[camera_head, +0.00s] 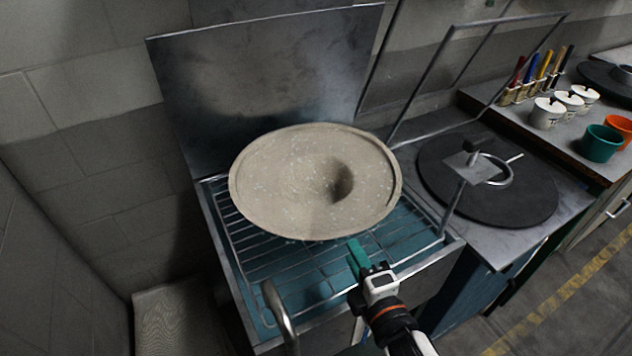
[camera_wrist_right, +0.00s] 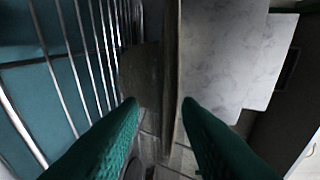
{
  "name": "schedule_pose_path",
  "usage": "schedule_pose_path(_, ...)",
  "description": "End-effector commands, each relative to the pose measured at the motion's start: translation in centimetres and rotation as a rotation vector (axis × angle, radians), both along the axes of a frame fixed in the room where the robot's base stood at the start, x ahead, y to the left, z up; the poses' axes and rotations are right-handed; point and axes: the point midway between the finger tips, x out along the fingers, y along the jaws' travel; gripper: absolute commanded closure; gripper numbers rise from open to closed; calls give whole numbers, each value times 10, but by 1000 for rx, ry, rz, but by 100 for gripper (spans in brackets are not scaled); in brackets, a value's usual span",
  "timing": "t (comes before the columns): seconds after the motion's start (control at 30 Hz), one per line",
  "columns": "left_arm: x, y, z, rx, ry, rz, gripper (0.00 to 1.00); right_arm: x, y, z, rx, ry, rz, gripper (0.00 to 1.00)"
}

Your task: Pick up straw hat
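The straw hat (camera_head: 290,180) is a beige, wide-brimmed hat in the middle of the head view. It lies on the wire rack of an open metal box, with a round hollow at its centre. My right gripper (camera_head: 357,258), with green fingers, is just in front of the hat's near right brim, over the box's front part. My left gripper is not in either view.
The box has a wire rack (camera_head: 262,262), a raised metal lid (camera_head: 265,75) behind the hat and a curved handle (camera_head: 280,312) in front. A round black press plate (camera_head: 487,200) stands to the right. White pots (camera_head: 546,113) and a green cup (camera_head: 600,144) are farther right.

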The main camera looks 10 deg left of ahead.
Motion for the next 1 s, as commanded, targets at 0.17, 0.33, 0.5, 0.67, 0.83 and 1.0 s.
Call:
schedule_pose_path(0.17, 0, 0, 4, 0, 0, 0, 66, 27, 12, -2, 3, 2, -2, 69)
schedule_pose_path(0.33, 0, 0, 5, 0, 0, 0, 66, 38, 17, -4, 3, 5, -3, 69)
schedule_pose_path(0.5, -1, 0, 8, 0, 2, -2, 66, 59, 26, -5, 4, 3, -3, 69)
schedule_pose_path(0.67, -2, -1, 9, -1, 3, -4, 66, 81, 36, -9, 5, 6, -3, 69)
schedule_pose_path(0.83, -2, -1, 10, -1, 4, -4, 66, 90, 40, -11, 4, 5, -2, 69)
schedule_pose_path(1.0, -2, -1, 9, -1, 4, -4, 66, 90, 40, -11, 4, 6, -2, 69)
